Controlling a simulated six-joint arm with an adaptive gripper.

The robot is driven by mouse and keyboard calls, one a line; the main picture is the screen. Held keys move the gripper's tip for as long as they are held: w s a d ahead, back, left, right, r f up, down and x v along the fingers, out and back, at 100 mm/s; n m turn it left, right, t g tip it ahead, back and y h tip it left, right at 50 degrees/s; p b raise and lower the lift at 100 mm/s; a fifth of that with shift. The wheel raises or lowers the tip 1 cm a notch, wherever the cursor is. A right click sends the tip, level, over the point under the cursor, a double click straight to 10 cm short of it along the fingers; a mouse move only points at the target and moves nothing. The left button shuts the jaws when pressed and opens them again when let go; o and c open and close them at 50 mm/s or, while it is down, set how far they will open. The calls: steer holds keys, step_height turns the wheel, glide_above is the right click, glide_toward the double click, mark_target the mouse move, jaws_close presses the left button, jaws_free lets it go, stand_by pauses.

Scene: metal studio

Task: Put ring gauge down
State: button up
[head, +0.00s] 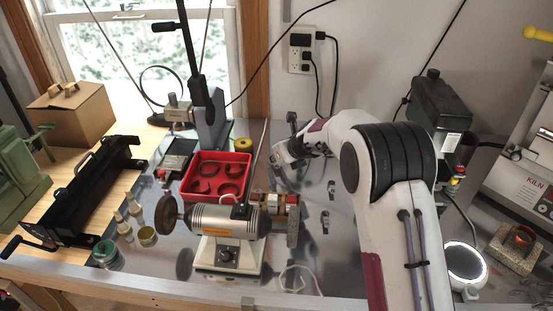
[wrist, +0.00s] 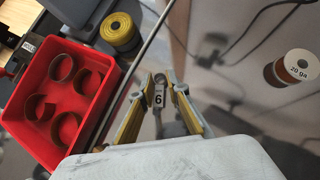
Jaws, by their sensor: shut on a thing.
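My gripper (wrist: 160,88) is shut on a small dark metal piece marked "6", the ring gauge (wrist: 158,99). It sits between the yellow-edged fingers. In the head view my gripper (head: 286,150) is right of the red tray, over the back of the shiny metal bench top (head: 345,225); the gauge is hard to make out there. I cannot tell whether the gauge touches the bench. Two small dark pieces (head: 331,190) lie on the bench to the right of the gripper.
The red tray (wrist: 76,45) holds several curved bands. A yellow roll (wrist: 119,32) and a thin rod (wrist: 140,55) are near my gripper. A polishing motor (head: 228,222) stands in front. A "20 ga" spool (wrist: 300,66) shows at right. The bench middle is mostly clear.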

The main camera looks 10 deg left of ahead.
steer(key=shift+f, duration=0.15)
steer(key=o, duration=0.9)
steer(key=shift+c, duration=0.2)
steer(key=shift+r, duration=0.2)
steer(key=shift+s+d+r, duration=0.25)
steer(key=shift+s+r, duration=0.05)
steer(key=shift+r, duration=0.1)
steer(key=v, duration=1.1)
steer(key=shift+f, duration=0.1)
